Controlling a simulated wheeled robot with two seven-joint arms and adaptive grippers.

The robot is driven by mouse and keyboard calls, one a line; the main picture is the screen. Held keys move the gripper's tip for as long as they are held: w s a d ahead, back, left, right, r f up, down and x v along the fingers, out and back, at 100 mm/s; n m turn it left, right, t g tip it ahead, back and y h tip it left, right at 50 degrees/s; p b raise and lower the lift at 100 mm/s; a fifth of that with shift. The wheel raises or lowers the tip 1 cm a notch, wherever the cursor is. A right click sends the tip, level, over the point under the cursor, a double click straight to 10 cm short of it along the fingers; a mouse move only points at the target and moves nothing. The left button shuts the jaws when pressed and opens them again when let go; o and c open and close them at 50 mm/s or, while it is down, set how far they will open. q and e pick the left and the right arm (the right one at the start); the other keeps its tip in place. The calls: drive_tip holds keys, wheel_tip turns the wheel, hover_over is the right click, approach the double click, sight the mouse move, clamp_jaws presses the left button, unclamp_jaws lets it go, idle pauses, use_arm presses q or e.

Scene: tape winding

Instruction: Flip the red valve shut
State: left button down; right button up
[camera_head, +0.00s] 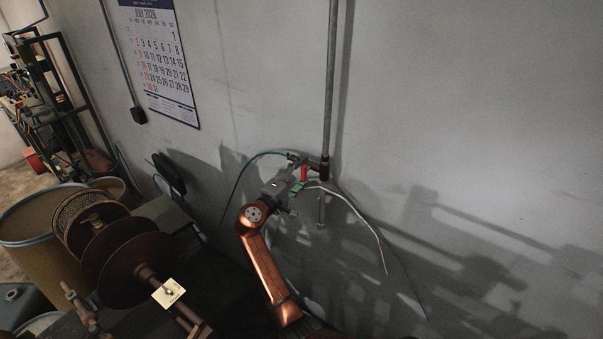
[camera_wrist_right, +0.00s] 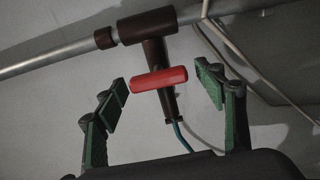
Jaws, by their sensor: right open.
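The red valve handle (camera_wrist_right: 158,80) is a short red bar on a dark pipe fitting (camera_wrist_right: 148,27) in the right wrist view. In the head view the red handle (camera_head: 304,174) shows small beside the vertical wall pipe. My right gripper (camera_wrist_right: 163,92) is open, with one green-padded finger on each side of the handle and a visible gap at both ends. In the head view the right gripper (camera_head: 299,184) is close to the valve, and its fingers partly cover it. My left gripper is not in view.
A grey pipe (camera_head: 331,80) runs down the wall to the valve. A green hose (camera_head: 240,180) and a pale cable (camera_head: 358,215) hang close by. A reel with dark discs (camera_head: 130,262) and a barrel (camera_head: 30,232) stand at left. The wall at right is clear.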

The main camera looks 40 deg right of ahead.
drive_tip(key=v, duration=1.2)
